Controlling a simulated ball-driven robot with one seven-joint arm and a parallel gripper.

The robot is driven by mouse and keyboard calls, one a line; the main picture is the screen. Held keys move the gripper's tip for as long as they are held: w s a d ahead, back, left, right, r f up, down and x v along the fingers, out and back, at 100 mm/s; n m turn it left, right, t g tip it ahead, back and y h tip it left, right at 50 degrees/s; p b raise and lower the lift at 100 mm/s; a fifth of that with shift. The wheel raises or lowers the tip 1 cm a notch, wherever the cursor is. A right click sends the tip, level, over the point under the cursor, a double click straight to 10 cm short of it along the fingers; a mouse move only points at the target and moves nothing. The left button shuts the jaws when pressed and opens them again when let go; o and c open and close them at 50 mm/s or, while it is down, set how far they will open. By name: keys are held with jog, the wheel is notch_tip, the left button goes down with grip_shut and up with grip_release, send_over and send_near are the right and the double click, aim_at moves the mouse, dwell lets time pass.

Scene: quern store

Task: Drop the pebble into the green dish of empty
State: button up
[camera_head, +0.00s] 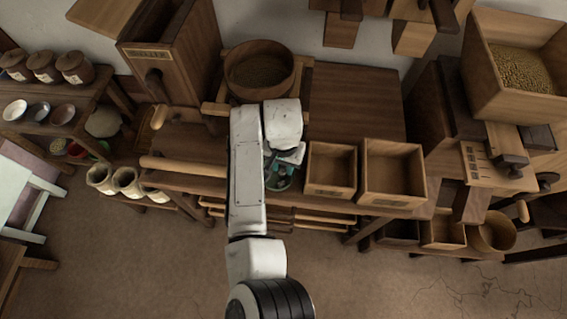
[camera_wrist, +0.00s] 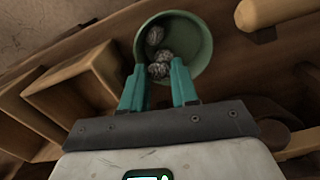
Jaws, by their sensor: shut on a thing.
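The green dish (camera_wrist: 203,45) is round and shows in the wrist view, just beyond my fingertips. Two grey speckled pebbles (camera_wrist: 155,36) lie inside it. A third grey pebble (camera_wrist: 158,70) is between the teal fingertips of my gripper (camera_wrist: 158,75), which is shut on it. The pebble overlaps the dish's near part in the picture; I cannot tell its height above the dish floor. In the head view my gripper (camera_head: 284,163) is over the dish at the bench's front edge, and my arm hides much of both.
Two open wooden boxes (camera_head: 331,190) stand right of the dish on the bench. A round wooden bowl (camera_head: 259,88) stands behind my arm. A wooden roller (camera_head: 183,167) lies to the left. A wide bare wooden board (camera_head: 355,105) lies behind the boxes.

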aim_at(283, 167)
notch_tip(283, 167, down, 2)
jog(key=shift+f+b, duration=0.1)
jog(key=shift+b, duration=0.7)
jog(key=o, duration=1.1)
notch_tip(283, 167, up, 11)
jog(key=shift+f, duration=0.1)
